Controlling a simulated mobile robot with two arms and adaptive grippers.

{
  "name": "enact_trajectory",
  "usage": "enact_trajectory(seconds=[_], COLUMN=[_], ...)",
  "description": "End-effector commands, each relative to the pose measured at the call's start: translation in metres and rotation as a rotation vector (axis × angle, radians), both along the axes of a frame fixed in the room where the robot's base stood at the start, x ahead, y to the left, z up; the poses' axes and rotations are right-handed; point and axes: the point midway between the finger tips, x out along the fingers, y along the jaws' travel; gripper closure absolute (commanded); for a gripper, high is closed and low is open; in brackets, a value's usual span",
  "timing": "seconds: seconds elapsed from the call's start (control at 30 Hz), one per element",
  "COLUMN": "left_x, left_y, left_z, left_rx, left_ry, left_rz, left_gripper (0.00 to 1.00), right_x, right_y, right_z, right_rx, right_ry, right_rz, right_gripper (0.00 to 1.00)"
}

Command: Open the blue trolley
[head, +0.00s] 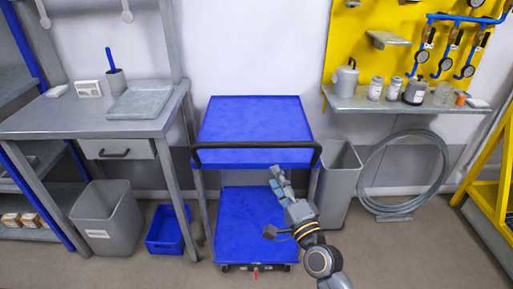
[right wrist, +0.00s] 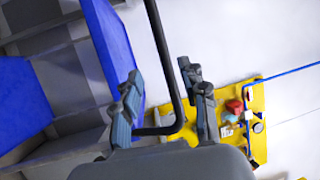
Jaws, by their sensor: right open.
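The blue trolley (head: 255,118) stands against the wall, with an upper and a lower blue shelf. Its black handle (head: 215,145) runs across the front at upper shelf height. A small red part (head: 256,272) shows at its base. My right gripper (head: 278,178) is in front of the trolley, just below the handle's right half in the head view. In the right wrist view its open fingers (right wrist: 166,98) have the black handle (right wrist: 163,55) showing between them. Contact cannot be told. The blue trolley (right wrist: 108,45) fills the left of that view. My left gripper is out of view.
A grey workbench (head: 60,122) with a drawer stands left, with a grey bin (head: 107,225) and blue crate (head: 166,240) below. A grey bin (head: 338,185) stands close right of the trolley, beside a coiled hose (head: 405,212). The front floor is clear.

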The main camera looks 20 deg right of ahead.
Motion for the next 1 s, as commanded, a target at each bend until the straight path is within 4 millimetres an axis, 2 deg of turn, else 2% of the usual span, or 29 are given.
enact_trajectory(seconds=[0.17, 0.4, 0.6, 0.8, 1.0], left_x=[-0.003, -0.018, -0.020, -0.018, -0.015], left_y=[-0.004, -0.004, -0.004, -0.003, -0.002], left_z=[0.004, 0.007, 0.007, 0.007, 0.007], left_rx=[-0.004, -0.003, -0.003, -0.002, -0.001], left_ry=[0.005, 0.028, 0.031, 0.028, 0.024], left_rz=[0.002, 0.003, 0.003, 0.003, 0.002], left_gripper=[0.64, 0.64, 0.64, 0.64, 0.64], right_x=[0.023, 0.074, 0.110, 0.128, 0.132], right_y=[0.003, 0.009, 0.014, 0.016, 0.016], right_z=[0.009, 0.018, 0.023, 0.025, 0.026], right_rx=[0.006, 0.004, 0.001, 0.000, 0.000], right_ry=[-0.005, -0.006, -0.004, -0.003, -0.002], right_rz=[0.000, 0.001, 0.001, 0.001, 0.001], right_gripper=[0.57, 0.57, 0.57, 0.57, 0.57])
